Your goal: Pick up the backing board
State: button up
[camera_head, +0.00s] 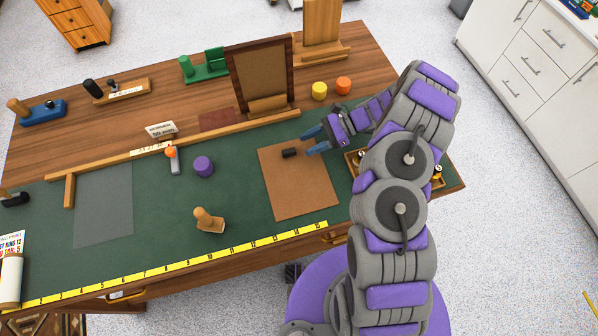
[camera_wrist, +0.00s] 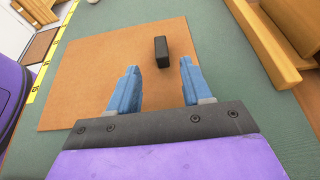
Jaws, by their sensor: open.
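The backing board (camera_head: 297,190) is a flat tan-brown sheet lying on the green mat, right of the table's middle. A small black block (camera_head: 289,153) sits on it near its far edge. In the wrist view the board (camera_wrist: 85,85) fills the left and middle, with the black block (camera_wrist: 162,52) upright on it. My gripper (camera_head: 318,139) has blue fingers and hangs at the board's far right edge, beside the black block. In the wrist view my gripper (camera_wrist: 158,85) is open, with its fingers apart on either side of the block's line and nothing between the tips.
A wooden tray (camera_head: 355,170) with small parts lies right of the board, partly behind my arm. A wooden rail (camera_head: 220,132) runs behind the mat, with a dark frame (camera_head: 262,75) standing beyond it. A purple cylinder (camera_head: 203,166) and wooden-handled tool (camera_head: 208,220) stand left.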

aim_at(292, 150)
jog(key=x, duration=0.4)
jog(key=b+x, duration=0.1)
jog(key=x, duration=0.1)
jog(key=shift+w+a+r, duration=0.2)
jog(key=shift+a+r, duration=0.1)
jog(key=shift+a, duration=0.05)
jog(key=shift+d+r, duration=0.1)
jog(key=shift+d, duration=0.5)
jog(key=shift+c, duration=1)
jog(key=shift+a, duration=0.65)
jog(key=c, duration=0.6)
grip_shut()
jog(key=shift+d, duration=0.4)
